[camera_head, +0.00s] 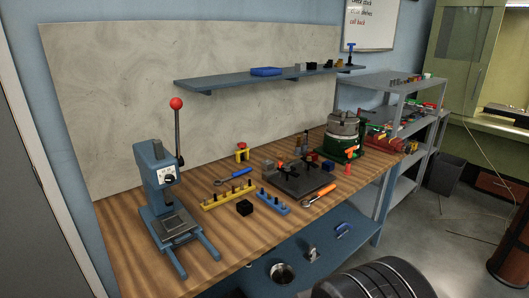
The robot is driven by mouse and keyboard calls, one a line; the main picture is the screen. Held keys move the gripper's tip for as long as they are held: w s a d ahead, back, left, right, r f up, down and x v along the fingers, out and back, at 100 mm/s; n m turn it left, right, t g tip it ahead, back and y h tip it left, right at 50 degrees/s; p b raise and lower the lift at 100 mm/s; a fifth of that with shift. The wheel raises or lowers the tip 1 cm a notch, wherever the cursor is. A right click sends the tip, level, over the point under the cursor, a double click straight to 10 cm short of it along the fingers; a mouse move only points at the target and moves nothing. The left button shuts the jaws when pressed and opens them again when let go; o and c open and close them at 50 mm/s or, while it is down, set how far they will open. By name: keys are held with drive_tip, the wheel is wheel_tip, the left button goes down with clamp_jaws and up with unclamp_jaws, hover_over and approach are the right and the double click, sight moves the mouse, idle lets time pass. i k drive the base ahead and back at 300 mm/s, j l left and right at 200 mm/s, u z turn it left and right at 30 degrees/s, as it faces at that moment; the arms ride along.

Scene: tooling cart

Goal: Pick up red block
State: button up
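No plainly block-shaped red thing can be made out with certainty. A small red piece (347,170) stands on the wooden bench top (235,252) near its right front edge, below the green machine; it is too small to tell whether it is a block. Small dark pieces sit on the dark plate (297,182) to its left, and their colours are hard to tell. My gripper is not in view.
A blue press (158,180) with a red-knobbed lever stands at the left. A black block (244,207), yellow rack (228,195), blue rack (272,202), blue block (328,165), orange-handled tool (319,195) and green machine (343,136) share the bench. A shelf (225,82) hangs above.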

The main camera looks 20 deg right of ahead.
sight(315, 156)
drive_tip(key=i+l+u, duration=0.1)
drive_tip(key=l, duration=0.25)
drive_tip(key=i+l+u, duration=0.1)
drive_tip(key=i+l, duration=0.2)
drive_tip(key=i+l+u, duration=0.1)
drive_tip(key=l, duration=0.35)
drive_tip(key=i+l+u, duration=0.1)
drive_tip(key=l, duration=0.3)
drive_tip(key=i+l+u, duration=0.1)
drive_tip(key=i+l, duration=0.15)
drive_tip(key=l, duration=0.15)
drive_tip(key=i+l+u, duration=0.1)
drive_tip(key=l, duration=0.3)
drive_tip(key=i+l+u, duration=0.1)
drive_tip(key=l, duration=0.3)
drive_tip(key=i+l, duration=0.15)
drive_tip(key=l, duration=0.3)
drive_tip(key=i+l, duration=0.1)
drive_tip(key=l, duration=0.3)
drive_tip(key=i+l, duration=0.15)
drive_tip(key=l, duration=0.3)
drive_tip(key=i+l, duration=0.1)
drive_tip(key=l, duration=0.3)
